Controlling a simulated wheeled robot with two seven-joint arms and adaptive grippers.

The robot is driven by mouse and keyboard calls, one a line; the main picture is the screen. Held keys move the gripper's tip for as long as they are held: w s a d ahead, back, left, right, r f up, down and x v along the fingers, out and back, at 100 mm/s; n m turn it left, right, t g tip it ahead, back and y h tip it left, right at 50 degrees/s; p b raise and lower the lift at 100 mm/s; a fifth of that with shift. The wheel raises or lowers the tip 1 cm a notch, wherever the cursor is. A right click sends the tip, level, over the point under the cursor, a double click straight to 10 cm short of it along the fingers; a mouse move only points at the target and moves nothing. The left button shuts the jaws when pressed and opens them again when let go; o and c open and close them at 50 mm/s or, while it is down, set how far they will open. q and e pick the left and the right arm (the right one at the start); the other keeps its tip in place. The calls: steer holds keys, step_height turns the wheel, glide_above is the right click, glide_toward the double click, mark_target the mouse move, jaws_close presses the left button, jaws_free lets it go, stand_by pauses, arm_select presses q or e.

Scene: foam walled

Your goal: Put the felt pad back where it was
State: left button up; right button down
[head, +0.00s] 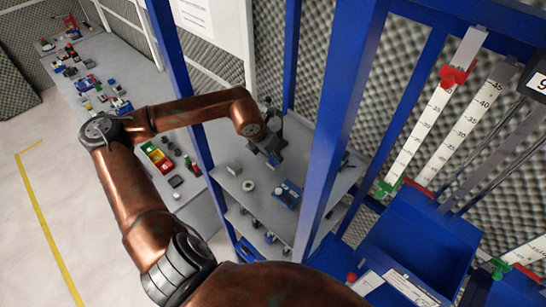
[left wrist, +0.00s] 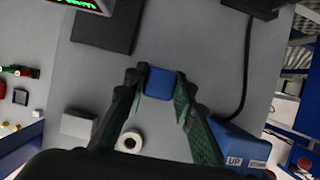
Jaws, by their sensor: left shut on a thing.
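My left gripper (left wrist: 160,90) is shut on a small blue squarish piece (left wrist: 160,82), which looks like the felt pad. The pad sits between the two fingertips, over the grey shelf top (left wrist: 230,75). In the head view my left gripper (head: 272,156) is above the shelf inside the blue frame, and the pad is hard to make out there. A dark flat square (left wrist: 104,30) lies on the shelf beyond the fingers. I cannot tell the gap between pad and shelf. My right gripper is not in view.
A white ring (left wrist: 130,142), a grey block (left wrist: 77,124) and a blue box marked UP (left wrist: 240,146) lie near the gripper. A device with a green display (left wrist: 85,4) and a black cable (left wrist: 243,70) are at the back. A blue post (head: 335,110) stands beside the shelf.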

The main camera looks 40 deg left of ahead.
mark_target(273, 160)
arm_select(q)
steer(key=shift+w+a+f, duration=0.15)
steer(key=shift+a+f, duration=0.05)
steer(key=shift+f, duration=0.1)
step_height(273, 160, down, 2)
steer(key=shift+f+p, duration=0.15)
steer(key=shift+p, duration=0.55)
steer(key=shift+a+f, duration=0.1)
steer(key=shift+f, duration=0.45)
steer(key=o, duration=1)
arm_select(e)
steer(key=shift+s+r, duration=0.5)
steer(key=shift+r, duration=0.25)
arm_select(q)
steer(key=shift+r, duration=0.15)
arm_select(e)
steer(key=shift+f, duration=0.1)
